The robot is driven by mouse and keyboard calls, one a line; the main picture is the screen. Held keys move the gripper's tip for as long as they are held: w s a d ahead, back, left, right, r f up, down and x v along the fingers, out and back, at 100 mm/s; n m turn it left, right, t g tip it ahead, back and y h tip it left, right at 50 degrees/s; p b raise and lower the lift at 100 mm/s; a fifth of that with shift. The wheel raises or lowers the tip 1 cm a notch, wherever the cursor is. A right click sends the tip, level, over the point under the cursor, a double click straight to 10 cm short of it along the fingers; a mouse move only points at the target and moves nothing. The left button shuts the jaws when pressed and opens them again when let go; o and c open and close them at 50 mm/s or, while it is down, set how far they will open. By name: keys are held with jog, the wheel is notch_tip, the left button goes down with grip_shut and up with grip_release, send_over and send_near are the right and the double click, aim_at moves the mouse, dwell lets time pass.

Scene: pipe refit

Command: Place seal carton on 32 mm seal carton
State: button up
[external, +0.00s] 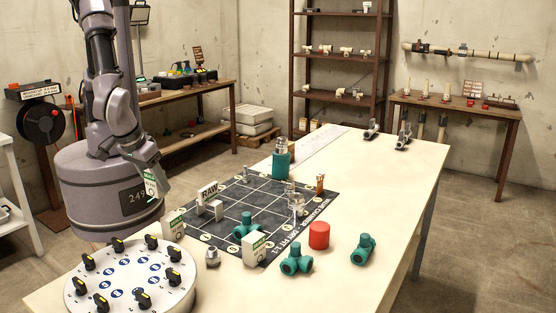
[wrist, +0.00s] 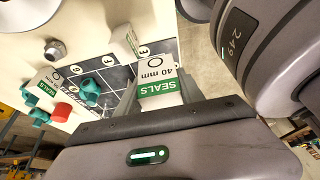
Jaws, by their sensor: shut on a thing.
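My gripper (external: 148,172) is shut on a white and green seal carton (external: 151,187), held in the air at the left, near the edge of the dark mat. In the wrist view the held carton (wrist: 157,78) reads "40 mm SEALS". A similar seal carton (external: 255,248) stands at the mat's front edge beside a teal fitting; it also shows in the wrist view (wrist: 47,80). Another white and green carton (external: 173,224) stands at the mat's left corner, below and right of my gripper. The size marks on both standing cartons are too small to read.
A round dial panel (external: 130,280) fills the front left. Teal fittings (external: 297,259) and a red cylinder (external: 319,235) stand on the table at the right of the mat (external: 265,205). A teal holder (external: 281,164) stands at the mat's back. The right of the table is mostly free.

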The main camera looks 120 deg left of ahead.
jog(key=w, duration=0.3)
jog(key=w+d, duration=0.1)
jog(key=w, duration=0.1)
jog(key=shift+w+f, duration=0.1)
jog(key=shift+f, duration=0.25)
jog(key=shift+w+f+b, duration=0.15)
jog(key=shift+f+b, duration=0.55)
jog(key=shift+f, duration=0.3)
jog(key=shift+w+f+b, duration=0.1)
jog(key=shift+f+b, duration=0.55)
jog(key=shift+f, duration=0.3)
jog(key=o, duration=1.4)
jog(key=shift+r, duration=0.1)
jog(key=shift+c, duration=0.2)
jog(key=shift+r, duration=0.1)
